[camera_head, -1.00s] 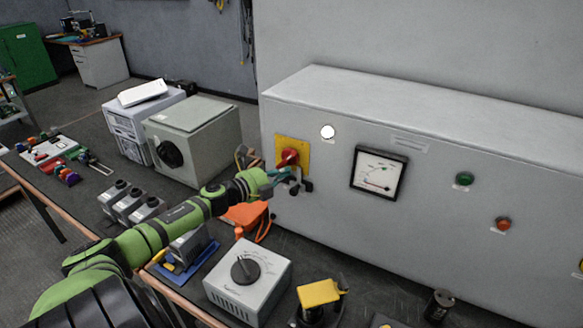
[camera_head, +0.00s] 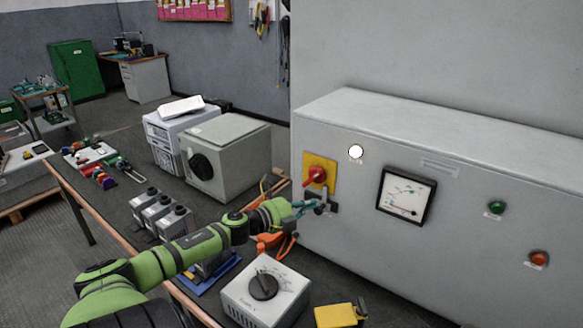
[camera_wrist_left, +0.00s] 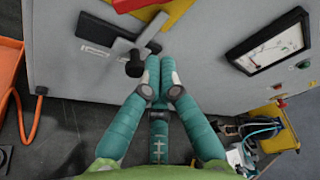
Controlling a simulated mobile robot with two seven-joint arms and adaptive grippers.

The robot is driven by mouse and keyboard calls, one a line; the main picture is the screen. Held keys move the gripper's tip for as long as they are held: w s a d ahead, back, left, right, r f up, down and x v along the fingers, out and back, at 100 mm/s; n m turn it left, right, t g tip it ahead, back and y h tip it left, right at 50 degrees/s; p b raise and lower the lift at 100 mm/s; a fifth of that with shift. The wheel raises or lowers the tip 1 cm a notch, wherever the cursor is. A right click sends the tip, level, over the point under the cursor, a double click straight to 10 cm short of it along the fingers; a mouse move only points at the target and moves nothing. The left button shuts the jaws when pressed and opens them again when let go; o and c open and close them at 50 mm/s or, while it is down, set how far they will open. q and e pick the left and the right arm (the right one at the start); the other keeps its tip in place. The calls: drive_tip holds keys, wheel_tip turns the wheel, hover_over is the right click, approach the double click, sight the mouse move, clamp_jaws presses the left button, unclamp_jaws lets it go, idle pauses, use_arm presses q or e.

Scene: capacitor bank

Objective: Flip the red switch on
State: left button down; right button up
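The red switch (camera_head: 316,176) is a rotary handle on a yellow plate (camera_head: 326,163) at the left end of the grey cabinet front. In the left wrist view the red switch (camera_wrist_left: 128,4) is cut off by the top edge. My left gripper (camera_head: 308,205) is just below the switch, apart from it. In the left wrist view its teal fingers (camera_wrist_left: 159,68) are together with nothing seen between them. A black knob on a grey bracket (camera_wrist_left: 112,35) is close beside the fingertips; I cannot tell whether they touch. My right gripper is not in view.
The cabinet (camera_head: 450,240) fills the right side. It carries a white lamp (camera_head: 356,152), a dial meter (camera_head: 406,195), a green button (camera_head: 496,208) and an orange-red button (camera_head: 538,258). A grey dial box (camera_head: 266,290) and orange clamp (camera_head: 283,241) stand on the bench below my arm.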

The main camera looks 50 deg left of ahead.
use_arm(q)
drive_tip(key=s+r, duration=0.1)
drive_tip(key=s, duration=0.5)
drive_tip(key=shift+a+r, duration=0.15)
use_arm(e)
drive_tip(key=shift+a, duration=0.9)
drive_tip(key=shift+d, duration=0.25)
use_arm(q)
drive_tip(key=shift+s, duration=0.1)
